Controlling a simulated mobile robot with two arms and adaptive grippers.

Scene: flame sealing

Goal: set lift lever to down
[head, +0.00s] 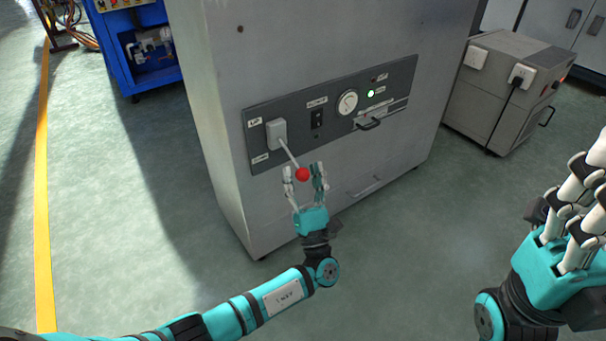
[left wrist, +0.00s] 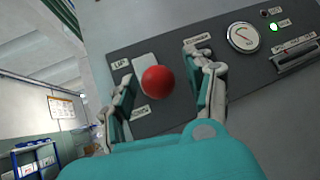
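The lift lever (head: 289,153) is a pale rod with a red ball knob (head: 302,174), coming out of a light grey housing (head: 276,134) on the machine's dark control panel. The rod slants down and to the right in the head view. My left gripper (head: 304,178) is open, with its fingers on either side of the red knob. In the left wrist view the knob (left wrist: 158,82) shows between the spread fingers, and it hides the rod. Whether a finger touches it I cannot tell. My right gripper (head: 578,205) is at the right edge, away from the panel; its fingertips are partly cut off.
A grey unit (head: 500,90) stands at the right, a blue cart (head: 135,45) at the back left. The floor in front is clear.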

